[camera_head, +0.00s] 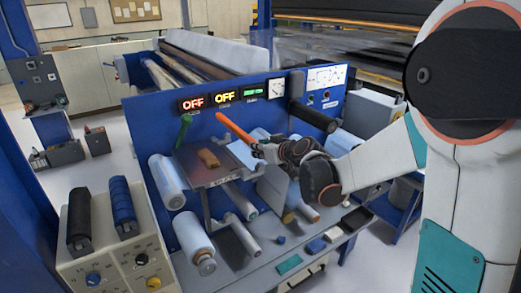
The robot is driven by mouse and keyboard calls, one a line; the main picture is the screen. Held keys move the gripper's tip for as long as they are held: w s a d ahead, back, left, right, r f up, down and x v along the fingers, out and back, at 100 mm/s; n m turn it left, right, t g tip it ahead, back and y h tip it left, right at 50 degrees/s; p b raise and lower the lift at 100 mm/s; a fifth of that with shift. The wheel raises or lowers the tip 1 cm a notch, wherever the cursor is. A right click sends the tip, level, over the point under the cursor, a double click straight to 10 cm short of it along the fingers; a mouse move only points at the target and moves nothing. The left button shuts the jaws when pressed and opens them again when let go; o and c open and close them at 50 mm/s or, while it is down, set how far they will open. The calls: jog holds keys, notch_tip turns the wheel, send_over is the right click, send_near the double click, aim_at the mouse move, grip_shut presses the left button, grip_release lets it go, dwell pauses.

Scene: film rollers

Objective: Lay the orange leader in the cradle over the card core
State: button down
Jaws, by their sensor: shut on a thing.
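The orange leader (234,127) is a slim orange rod, tilted down to the right in front of the blue machine panel. Its lower right end is at my gripper (261,149), which is shut on it. The rod is raised above and right of a grey metal plate (190,178). A small brown piece (208,158) lies on that plate. I cannot tell whether this piece is the card core, and I cannot make out the cradle clearly. My arm hides part of the panel and rollers to the right.
Blue-white film rollers (167,182) stick out from the blue panel (147,122). The grey bench (245,262) below holds small blue and green items. A control box (112,245) stands front left.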

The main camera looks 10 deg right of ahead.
jog(key=shift+r+p, duration=1.15)
jog(key=shift+r, duration=0.9)
jog(key=shift+d, duration=0.1)
